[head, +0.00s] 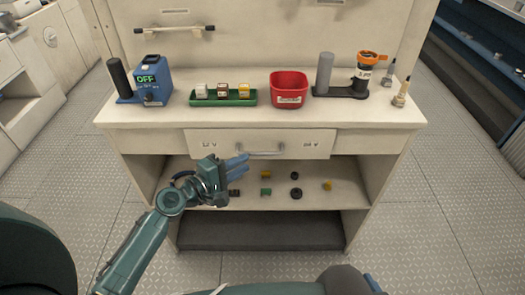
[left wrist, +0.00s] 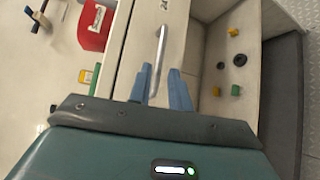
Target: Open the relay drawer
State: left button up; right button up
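The relay drawer (head: 225,145) is a pale front under the bench top, marked 12 V and 24 V, and looks shut. Its metal bar handle (head: 260,152) runs along its middle; in the left wrist view the handle (left wrist: 161,50) runs up from between the fingers. My left gripper (head: 240,165) is in front of the drawer, just left of and slightly below the handle in the head view. Its two blue fingers are apart and hold nothing; contact with the handle cannot be told. A blue tip of my right gripper (head: 374,284) shows at the bottom edge; its state is unclear.
The bench top (head: 180,118) bears a blue OFF device (head: 153,85), a green tray (head: 240,101) of small blocks, a red bin (head: 289,88) and an orange-topped tool (head: 364,72). Small parts lie on the open shelf (head: 340,203) below the drawer. Floor is clear both sides.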

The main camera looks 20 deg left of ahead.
aim_at(261, 154)
pick_arm(q)
jog(key=x, duration=0.8)
jog(key=shift+a, duration=0.1)
jog(key=shift+c, duration=0.2)
grip_shut()
jog(key=shift+s, duration=0.1)
